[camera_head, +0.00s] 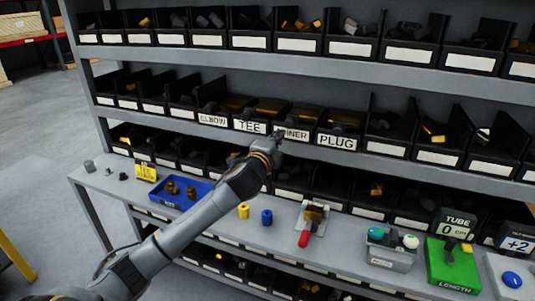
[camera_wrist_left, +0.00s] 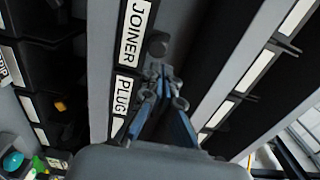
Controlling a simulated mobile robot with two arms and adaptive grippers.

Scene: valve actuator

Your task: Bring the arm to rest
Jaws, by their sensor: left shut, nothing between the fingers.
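My left arm reaches up from the lower left in the head view. Its gripper (camera_head: 277,137) is in front of the bins labelled TEE (camera_head: 250,126) and JOINER (camera_head: 291,134), the latter partly covered by the gripper. In the left wrist view the gripper (camera_wrist_left: 160,70) is shut, its fingertips together and empty. The JOINER label (camera_wrist_left: 134,32) and PLUG label (camera_wrist_left: 122,100) lie just left of the fingers. A dark rounded part (camera_wrist_left: 158,44) shows just beyond the fingertips; I cannot tell whether they touch. My right gripper is not in view.
Shelf rows of black bins rise above and below the gripper. The grey bench (camera_head: 340,250) holds a blue tray (camera_head: 158,205), yellow (camera_head: 243,211) and blue (camera_head: 267,217) cylinders, a red-handled fixture (camera_head: 304,238), a grey box (camera_head: 390,256) and a green tube-length device (camera_head: 452,268).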

